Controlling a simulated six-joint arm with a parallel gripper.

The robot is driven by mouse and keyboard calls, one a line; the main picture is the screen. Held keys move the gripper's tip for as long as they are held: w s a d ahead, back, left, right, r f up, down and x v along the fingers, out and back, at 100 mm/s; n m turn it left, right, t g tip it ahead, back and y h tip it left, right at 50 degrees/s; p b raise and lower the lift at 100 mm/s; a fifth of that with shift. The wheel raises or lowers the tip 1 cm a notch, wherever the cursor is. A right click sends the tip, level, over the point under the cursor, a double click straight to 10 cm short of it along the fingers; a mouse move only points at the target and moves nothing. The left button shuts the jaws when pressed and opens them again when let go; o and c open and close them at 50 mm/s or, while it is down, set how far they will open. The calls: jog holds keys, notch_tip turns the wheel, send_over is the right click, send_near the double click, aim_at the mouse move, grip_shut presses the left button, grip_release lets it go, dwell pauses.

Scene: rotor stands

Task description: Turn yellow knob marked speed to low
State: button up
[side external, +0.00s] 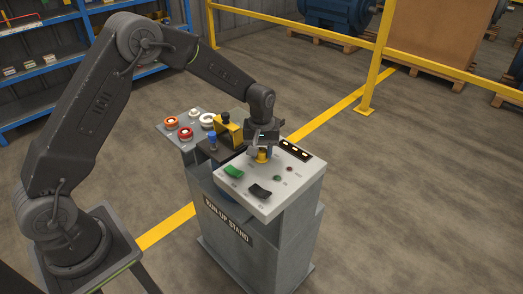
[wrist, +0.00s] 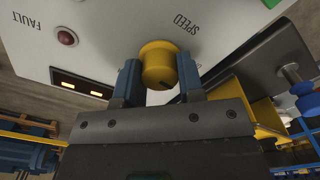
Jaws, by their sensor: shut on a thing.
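The yellow knob (wrist: 158,66) sits on the light panel of the run-up stand, beside the printed word SPEED. In the wrist view a dark pointer mark shows near its lower right edge. My gripper (wrist: 160,80) has its two blue-grey fingers on either side of the knob, shut on it. In the side view the knob (side external: 262,156) shows just below my gripper (side external: 262,148), which points down at the panel. The low marking cannot be read in either view.
A yellow block (side external: 229,132) and a blue knob (side external: 212,140) stand close on the left. Red, orange and white buttons sit further left.

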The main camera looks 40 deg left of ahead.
aim_at(262, 150)
jog(key=m, duration=0.4)
jog(key=shift+m, duration=2.5)
jog(key=o, duration=0.9)
jog(key=shift+r, duration=6.95)
